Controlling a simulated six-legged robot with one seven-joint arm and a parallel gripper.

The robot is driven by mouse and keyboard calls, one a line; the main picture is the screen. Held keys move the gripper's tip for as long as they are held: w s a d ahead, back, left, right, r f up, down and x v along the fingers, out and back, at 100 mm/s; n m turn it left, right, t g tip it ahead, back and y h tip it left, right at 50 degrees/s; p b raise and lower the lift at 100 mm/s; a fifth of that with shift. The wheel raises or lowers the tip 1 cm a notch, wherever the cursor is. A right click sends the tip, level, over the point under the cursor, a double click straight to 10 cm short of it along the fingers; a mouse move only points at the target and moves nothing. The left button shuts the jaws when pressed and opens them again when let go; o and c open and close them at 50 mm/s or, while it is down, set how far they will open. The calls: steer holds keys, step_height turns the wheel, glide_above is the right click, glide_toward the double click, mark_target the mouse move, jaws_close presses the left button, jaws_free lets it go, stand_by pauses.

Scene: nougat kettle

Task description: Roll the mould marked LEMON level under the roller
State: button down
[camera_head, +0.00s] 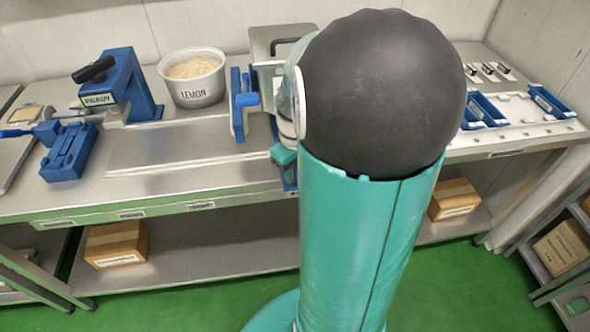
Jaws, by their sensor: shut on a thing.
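The word LEMON reads on a round white tub (195,82) filled with a pale beige mass, at the back of the bench. I cannot read LEMON on any blue mould. My gripper (262,92) is left of my dark arm joint, which partly covers it. It is shut on an upright blue piece (238,108), and I cannot tell whether this is a mould or part of a fixture. Several long blue moulds (548,103) sit at the right on a white rack (520,130). No roller can be clearly made out.
A blue stand marked READY (133,85) with a black handle is at the left. A blue block (68,152) is in front of it. A flat metal plate (190,150) lies bare in the middle of the bench. Cardboard boxes (116,245) are on the lower shelf.

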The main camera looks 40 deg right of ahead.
steer(key=w+a, duration=0.8)
steer(key=a, duration=0.4)
steer(key=w+a, duration=0.8)
steer(key=a, duration=0.4)
steer(key=shift+w, duration=0.2)
steer(key=c, duration=1.2)
jaws_free()
steer(key=shift+r, duration=0.15)
step_height(320, 180, up, 14)
steer(key=shift+f, duration=0.2)
steer(key=shift+s, duration=0.1)
